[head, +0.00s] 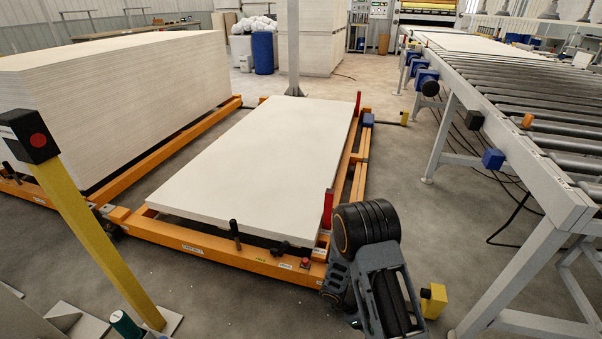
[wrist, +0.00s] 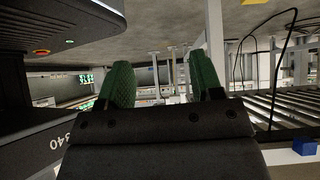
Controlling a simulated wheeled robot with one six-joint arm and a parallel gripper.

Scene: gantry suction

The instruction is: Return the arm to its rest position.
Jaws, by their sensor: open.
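My arm shows at the lower right of the head view, folded in front of the orange lift frame's right corner; its black joint and grey links stand out over the floor. My gripper's fingertips cannot be made out in the head view. In the wrist view my gripper (wrist: 160,62) shows two green fingers held wide apart, with nothing between them. Distant floor and equipment show through the gap.
A white board (head: 265,160) lies on the orange frame (head: 210,252). A tall board stack (head: 120,95) stands left. A yellow post (head: 95,235) is at front left. A roller conveyor (head: 500,90) runs along the right, also in the wrist view (wrist: 285,100). Floor (head: 440,225) between is mostly clear.

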